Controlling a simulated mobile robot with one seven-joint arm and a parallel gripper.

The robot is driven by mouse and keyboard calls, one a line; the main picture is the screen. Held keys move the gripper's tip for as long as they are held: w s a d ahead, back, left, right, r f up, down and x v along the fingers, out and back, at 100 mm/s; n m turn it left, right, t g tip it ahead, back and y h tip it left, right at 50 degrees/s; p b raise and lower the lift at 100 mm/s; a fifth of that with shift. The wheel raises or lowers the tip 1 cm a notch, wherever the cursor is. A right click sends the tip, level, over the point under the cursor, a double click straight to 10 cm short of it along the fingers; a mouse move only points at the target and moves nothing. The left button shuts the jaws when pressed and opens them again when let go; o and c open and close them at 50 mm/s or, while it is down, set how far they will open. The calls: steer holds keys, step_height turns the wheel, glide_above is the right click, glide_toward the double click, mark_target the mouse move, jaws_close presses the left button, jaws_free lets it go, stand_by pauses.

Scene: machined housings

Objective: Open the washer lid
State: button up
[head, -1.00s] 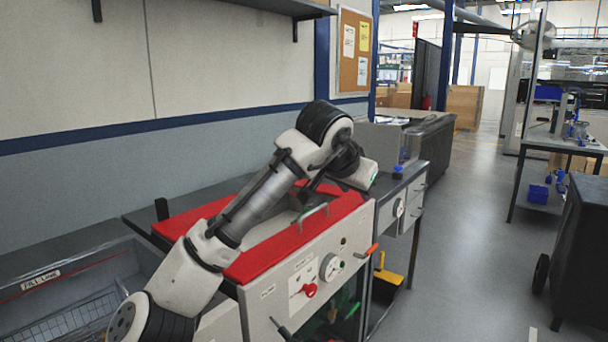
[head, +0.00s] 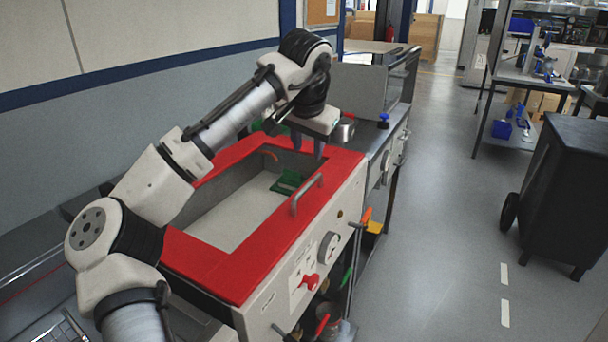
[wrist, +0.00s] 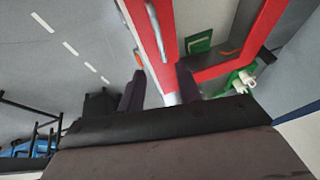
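The washer is a pale cabinet with a red-framed lid (head: 205,265) lying flat on its top. I cannot tell whether the frame holds a clear pane. A grey bar handle (head: 307,195) stands on the lid's right side; a pale bar (wrist: 157,32) in the wrist view appears to be this handle. My gripper (head: 307,144) hangs above the lid's far end, beyond the handle and apart from it. In the wrist view my gripper (wrist: 161,88) has its two dark fingers spread, with nothing held between them.
A green part (head: 287,182) shows inside the red frame. The washer front has a dial (head: 328,248) and a red knob (head: 309,281). A metal pot (head: 343,129) and blue-topped item (head: 383,121) stand on the counter beyond. The floor right is clear up to a dark wheeled cabinet (head: 560,190).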

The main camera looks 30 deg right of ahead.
mark_target(309, 184)
steer(key=p+x, duration=0.2)
steer(key=x, duration=1)
steer(key=shift+d+f, duration=0.1)
steer(key=shift+f, duration=0.2)
steer(key=shift+c, duration=0.2)
jaws_close()
